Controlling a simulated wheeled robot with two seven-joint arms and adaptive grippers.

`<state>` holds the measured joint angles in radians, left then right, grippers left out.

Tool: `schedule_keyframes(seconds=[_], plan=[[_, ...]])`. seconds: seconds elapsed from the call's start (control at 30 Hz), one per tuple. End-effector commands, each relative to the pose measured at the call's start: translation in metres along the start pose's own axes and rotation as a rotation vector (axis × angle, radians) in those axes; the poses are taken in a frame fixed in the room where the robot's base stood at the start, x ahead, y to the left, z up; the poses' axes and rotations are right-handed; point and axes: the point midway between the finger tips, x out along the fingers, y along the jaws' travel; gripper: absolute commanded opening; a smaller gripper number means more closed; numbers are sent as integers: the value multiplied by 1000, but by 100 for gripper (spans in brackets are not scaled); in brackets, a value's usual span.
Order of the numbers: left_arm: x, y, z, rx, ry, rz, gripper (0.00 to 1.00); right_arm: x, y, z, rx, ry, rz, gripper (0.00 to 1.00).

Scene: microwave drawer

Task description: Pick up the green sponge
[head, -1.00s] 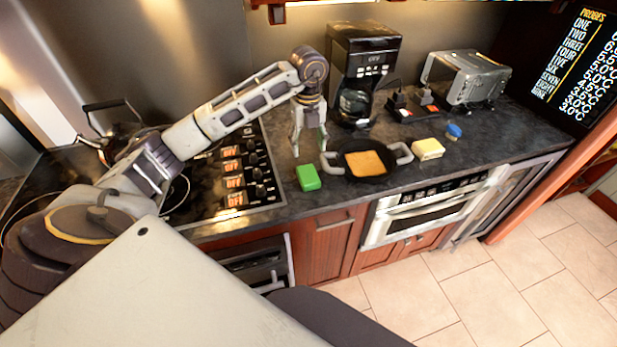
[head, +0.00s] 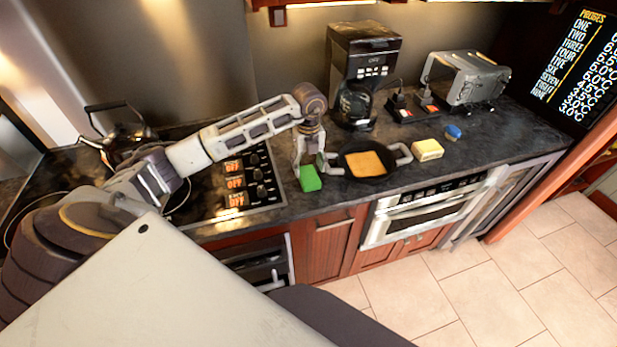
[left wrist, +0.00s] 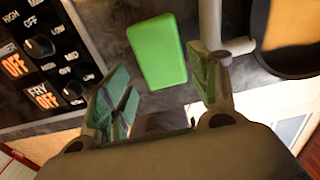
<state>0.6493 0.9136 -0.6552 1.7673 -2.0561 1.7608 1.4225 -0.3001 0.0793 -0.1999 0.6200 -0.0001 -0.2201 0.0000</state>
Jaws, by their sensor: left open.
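The green sponge (head: 310,179) lies on the dark counter between the stove and the pan, near the counter's front edge. It also shows whole in the left wrist view (left wrist: 158,51), beyond the fingertips and between their lines. My left gripper (head: 309,166) is open and empty just above and behind the sponge in the head view. In the left wrist view its two fingers (left wrist: 161,92) stand apart, with the right finger close to the pan handle. I cannot tell whether any finger touches the sponge. My right gripper is not in view.
A black pan (head: 351,166) with a toast-like slice (head: 366,163) sits right beside the sponge. The stove controls (head: 236,183) are to its left. A coffee maker (head: 364,70), a toaster (head: 466,78), a pale yellow block (head: 427,150) and a blue item (head: 453,132) stand farther right.

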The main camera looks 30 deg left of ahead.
Motion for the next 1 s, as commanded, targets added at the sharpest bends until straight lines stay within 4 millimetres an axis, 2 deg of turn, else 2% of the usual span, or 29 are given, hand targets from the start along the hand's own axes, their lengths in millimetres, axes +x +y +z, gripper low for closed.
schedule_keyframes(seconds=[0.57, 1.0], plan=[[9, 0, -1, 1, 0, 1, 61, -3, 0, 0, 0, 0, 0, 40], [50, -2, -5, 1, 1, 1, 61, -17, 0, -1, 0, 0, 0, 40]])
